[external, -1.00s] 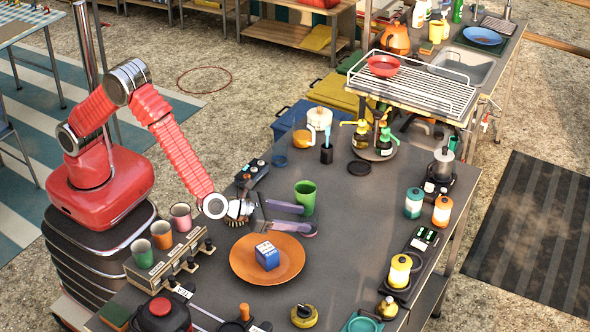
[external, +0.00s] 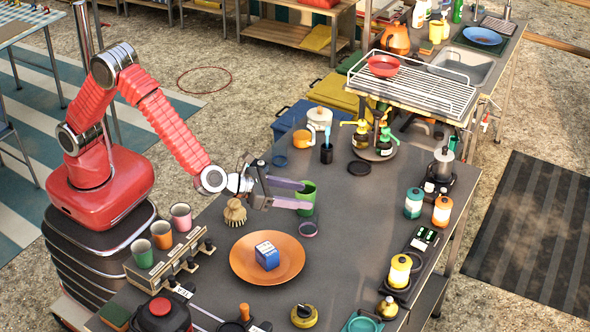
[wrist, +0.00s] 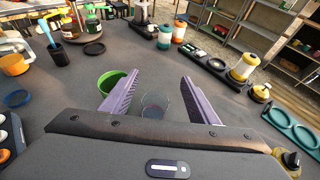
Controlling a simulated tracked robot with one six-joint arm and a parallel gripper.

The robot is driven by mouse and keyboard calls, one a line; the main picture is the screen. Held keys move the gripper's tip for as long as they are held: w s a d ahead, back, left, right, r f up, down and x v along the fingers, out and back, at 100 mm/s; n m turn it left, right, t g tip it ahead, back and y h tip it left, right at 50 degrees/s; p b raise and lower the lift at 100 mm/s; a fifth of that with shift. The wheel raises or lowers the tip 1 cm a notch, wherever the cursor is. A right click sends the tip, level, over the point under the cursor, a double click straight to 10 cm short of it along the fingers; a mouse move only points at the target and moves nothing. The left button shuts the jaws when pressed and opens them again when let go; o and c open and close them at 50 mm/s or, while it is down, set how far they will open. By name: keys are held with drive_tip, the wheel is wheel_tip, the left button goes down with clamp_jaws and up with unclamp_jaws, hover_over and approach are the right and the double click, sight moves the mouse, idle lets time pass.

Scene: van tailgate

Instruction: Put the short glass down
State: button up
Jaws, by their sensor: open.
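The short glass (external: 308,229) is small and clear and stands on the grey worktop, right of the orange plate. In the wrist view the glass (wrist: 153,104) shows as a round clear shape between and below the purple fingers. My gripper (external: 307,196) is open and empty, above and apart from the glass. In the wrist view the fingers (wrist: 160,78) are spread wide. A green cup (external: 308,187) stands just behind the glass, partly covered by a finger in the external view.
The orange plate (external: 244,262) holds a blue box (external: 267,256). A cup rack (external: 172,270) is at the left edge. Gas canisters (external: 442,211) stand at the right. The worktop right of the glass is clear.

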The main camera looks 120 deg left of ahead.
sight(301, 217)
wheel_tip(301, 217, down, 8)
drive_tip(key=shift+w+a+f, duration=0.1)
drive_tip(key=shift+f, duration=0.05)
drive_tip(key=shift+w+a+f, duration=0.1)
drive_tip(key=shift+w+a, duration=0.2)
drive_tip(key=shift+a, duration=0.1)
idle(0.3)
drive_tip(key=x, duration=0.6)
drive_tip(key=shift+c, duration=0.5)
drive_tip(key=c, duration=0.8)
drive_tip(key=shift+w, duration=0.1)
